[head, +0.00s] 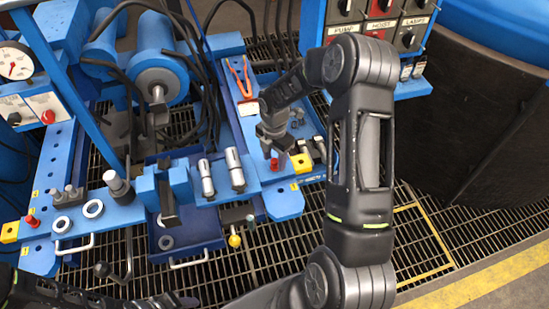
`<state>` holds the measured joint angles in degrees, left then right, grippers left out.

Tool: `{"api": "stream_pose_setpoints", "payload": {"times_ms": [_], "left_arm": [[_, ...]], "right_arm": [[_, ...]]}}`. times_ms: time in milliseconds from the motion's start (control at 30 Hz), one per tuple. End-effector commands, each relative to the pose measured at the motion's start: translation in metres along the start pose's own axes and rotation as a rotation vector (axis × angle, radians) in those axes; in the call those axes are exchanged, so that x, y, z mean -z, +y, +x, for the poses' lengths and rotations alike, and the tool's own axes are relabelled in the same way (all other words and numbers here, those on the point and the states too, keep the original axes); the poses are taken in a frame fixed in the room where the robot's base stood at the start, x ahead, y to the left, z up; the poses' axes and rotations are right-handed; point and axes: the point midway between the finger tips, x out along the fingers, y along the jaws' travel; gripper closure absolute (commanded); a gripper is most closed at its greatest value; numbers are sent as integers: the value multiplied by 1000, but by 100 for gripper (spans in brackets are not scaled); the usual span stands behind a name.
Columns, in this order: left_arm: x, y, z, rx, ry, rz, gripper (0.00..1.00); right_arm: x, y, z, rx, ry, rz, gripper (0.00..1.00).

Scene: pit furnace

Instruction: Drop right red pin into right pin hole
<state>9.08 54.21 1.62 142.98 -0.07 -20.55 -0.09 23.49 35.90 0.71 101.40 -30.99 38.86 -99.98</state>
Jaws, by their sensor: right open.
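The right red pin (275,164) shows as a small red piece on the blue bench, just left of a yellow block (301,163). My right gripper (275,153) points down directly over the pin, its fingertips close to it. It is open; whether the fingers touch the pin I cannot tell. The right pin hole cannot be made out clearly. My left gripper (178,300) is low at the bottom edge, far from the pin, and its jaws are unclear.
A left red pin (31,221) stands by another yellow block (10,232). A control box (380,30) stands at the back right. Open grating (290,255) lies in front.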

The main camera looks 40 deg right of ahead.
Motion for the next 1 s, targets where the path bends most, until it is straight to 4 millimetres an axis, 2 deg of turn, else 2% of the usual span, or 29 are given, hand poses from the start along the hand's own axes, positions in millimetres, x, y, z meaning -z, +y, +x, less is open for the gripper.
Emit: {"api": "stream_pose_setpoints", "payload": {"times_ms": [500, 1000], "left_arm": [[0, 1, -2, 0, 0, 0, 54], [0, 1, -3, 0, 0, 0, 54]], "right_arm": [[0, 1, -71, -3, -1, -1, 54], [0, 0, -76, -1, 0, 0, 54]]}}
